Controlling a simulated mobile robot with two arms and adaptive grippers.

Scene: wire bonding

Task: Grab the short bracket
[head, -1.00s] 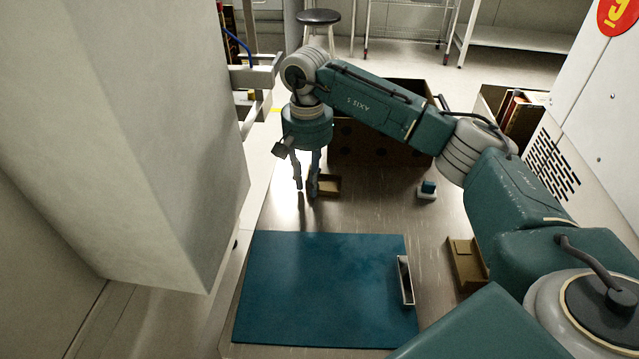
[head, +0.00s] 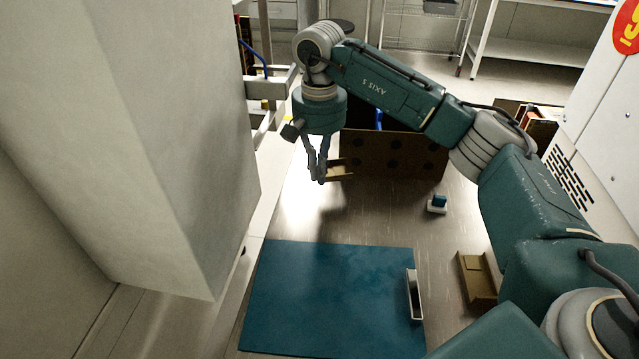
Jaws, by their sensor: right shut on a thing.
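The short bracket (head: 342,170) is a small tan-brown angled piece in the head view, just right of my right gripper's fingertips. My right gripper (head: 317,178) points down at the far part of the table, beyond the blue mat. Its fingers are close together and shut on the bracket, which appears held a little above the table. The fingers hide the bracket's left end. My left gripper is not in view.
A blue mat (head: 330,300) lies in front, with a pale narrow bracket (head: 415,295) at its right edge. A larger brown bracket (head: 476,281) lies to the right. A small blue block on a white base (head: 437,204) and a brown box (head: 400,158) stand farther back.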

